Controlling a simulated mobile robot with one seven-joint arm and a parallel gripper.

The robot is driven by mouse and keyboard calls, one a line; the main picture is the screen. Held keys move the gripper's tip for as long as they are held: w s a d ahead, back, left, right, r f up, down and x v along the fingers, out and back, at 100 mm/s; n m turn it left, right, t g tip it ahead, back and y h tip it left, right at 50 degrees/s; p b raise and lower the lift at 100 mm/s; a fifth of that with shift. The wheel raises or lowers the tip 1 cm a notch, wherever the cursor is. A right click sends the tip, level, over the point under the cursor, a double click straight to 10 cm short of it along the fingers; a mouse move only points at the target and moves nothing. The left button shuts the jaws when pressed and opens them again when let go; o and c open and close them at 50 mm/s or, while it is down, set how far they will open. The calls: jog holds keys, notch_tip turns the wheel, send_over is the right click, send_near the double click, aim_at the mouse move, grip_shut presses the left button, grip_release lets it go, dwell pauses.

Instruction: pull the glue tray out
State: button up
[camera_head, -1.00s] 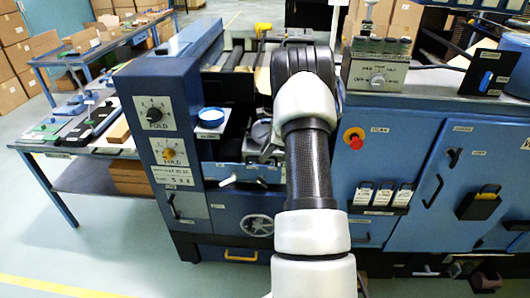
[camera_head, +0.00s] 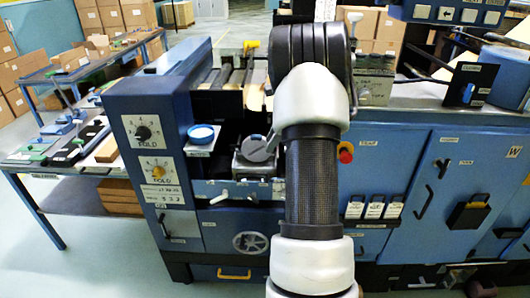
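The blue machine (camera_head: 140,95) stands in front of me. Which part is the glue tray is not marked clearly enough to tell. A blue-lidded round pot (camera_head: 202,133) sits on a small ledge at the machine's left bay. Beside it a grey metal box with a round top (camera_head: 256,153) sits above a blue front strip with a white lever (camera_head: 220,197). Low on the machine is a panel with a yellow handle (camera_head: 234,274). My arm rises through the middle of the view and bends at the top. My gripper is hidden, and so is part of the bay behind the arm.
A red knob (camera_head: 345,152) and several white-labelled black holders (camera_head: 374,210) are right of my arm. Blue cabinet doors (camera_head: 440,185) fill the right. A side table (camera_head: 75,165) with tools stands left. Floor is clear at lower left.

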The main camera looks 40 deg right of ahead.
jog(key=shift+v, duration=1.15)
